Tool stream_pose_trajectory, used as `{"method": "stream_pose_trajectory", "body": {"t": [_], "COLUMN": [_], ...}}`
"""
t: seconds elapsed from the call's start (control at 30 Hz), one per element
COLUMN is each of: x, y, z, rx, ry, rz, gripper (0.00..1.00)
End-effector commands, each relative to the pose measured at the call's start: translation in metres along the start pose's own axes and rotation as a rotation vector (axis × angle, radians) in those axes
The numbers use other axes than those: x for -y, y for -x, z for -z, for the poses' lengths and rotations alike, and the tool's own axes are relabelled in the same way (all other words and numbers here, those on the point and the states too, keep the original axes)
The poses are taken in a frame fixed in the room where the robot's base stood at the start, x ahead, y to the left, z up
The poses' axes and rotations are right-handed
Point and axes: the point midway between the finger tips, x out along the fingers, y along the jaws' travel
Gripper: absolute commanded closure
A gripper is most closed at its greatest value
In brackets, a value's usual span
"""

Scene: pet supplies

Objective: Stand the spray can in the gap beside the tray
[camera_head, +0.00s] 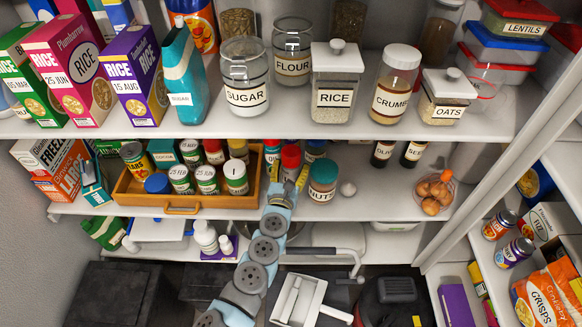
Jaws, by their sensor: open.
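The wooden tray (128,192) stands on the middle shelf at the left and holds several white-lidded jars and cans. Just right of it, a red-capped can (290,157) stands upright, seemingly the spray can. Its lower part is hidden by my gripper (289,177), whose yellow-tipped fingers are open on either side of it in this view. I cannot tell whether they touch it. Another red-capped can (271,146) stands close by to the left, at the tray's right end. The gap beside the tray is largely covered by my gripper.
A teal-lidded nuts jar (322,181) stands close right of my gripper. Bare shelf (377,203) lies further right, before a basket of onions (433,193). Jars of sugar (245,82) and flour (292,56) stand on the shelf above.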

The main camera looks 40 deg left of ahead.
Motion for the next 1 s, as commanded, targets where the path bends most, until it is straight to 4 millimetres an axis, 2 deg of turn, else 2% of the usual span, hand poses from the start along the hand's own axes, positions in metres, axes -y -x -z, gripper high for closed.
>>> {"method": "stream_pose_trajectory", "body": {"t": [0.37, 1.0], "x": [0.001, -0.001], "y": [0.032, 0.103], "z": [0.000, 0.001], "rx": [-0.001, -0.002], "ry": [-0.003, -0.003], "rz": [0.004, 0.000], "gripper": [0.31, 0.31]}}
